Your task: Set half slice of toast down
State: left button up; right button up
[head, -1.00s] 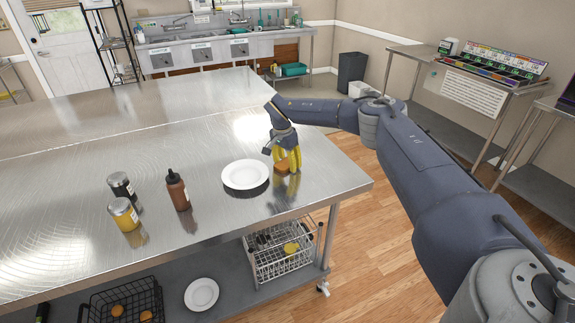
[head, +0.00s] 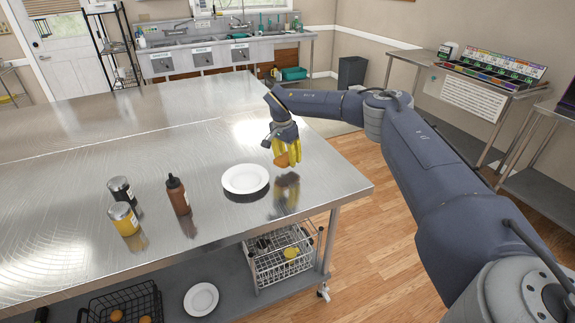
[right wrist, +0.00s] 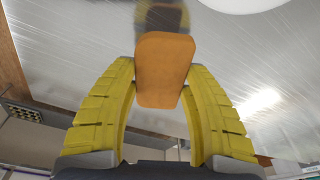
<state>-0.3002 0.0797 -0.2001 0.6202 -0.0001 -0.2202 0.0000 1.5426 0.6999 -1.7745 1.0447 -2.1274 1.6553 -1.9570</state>
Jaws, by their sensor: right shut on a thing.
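The half slice of toast (head: 281,161) is orange-brown and hangs between the yellow fingers of my right gripper (head: 287,155). In the right wrist view the toast (right wrist: 164,70) shows as a rounded slab, with the right gripper (right wrist: 163,85) shut on its two sides. It is held above the steel table (head: 215,140), and its dark reflection shows below it, apart from it. A white plate (head: 245,179) lies on the table just left of the toast and gripper. My left gripper is not in view.
A brown sauce bottle (head: 177,195), a dark-topped jar (head: 121,190) and a yellow jar (head: 124,219) stand left of the plate. The table's right edge is close to the gripper. Under it are a wire basket (head: 283,267) and another plate (head: 201,299). The table's far part is clear.

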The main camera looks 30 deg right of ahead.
notch_tip(320, 180, up, 14)
notch_tip(320, 180, up, 3)
send_over(247, 181)
jog(key=f, duration=1.9)
jog(key=shift+a+f, duration=0.3)
jog(key=shift+f, duration=0.1)
jog(key=shift+f, duration=0.1)
jog(key=o, duration=0.5)
jog(key=shift+f, duration=0.1)
jog(key=shift+c, duration=0.2)
jog(key=o, duration=0.4)
jog(key=r, duration=0.4)
jog(key=a+r, duration=0.1)
jog(key=r, duration=0.7)
jog(key=shift+s+a+r, duration=0.15)
jog(key=shift+s+a, duration=0.15)
jog(key=shift+a, duration=0.05)
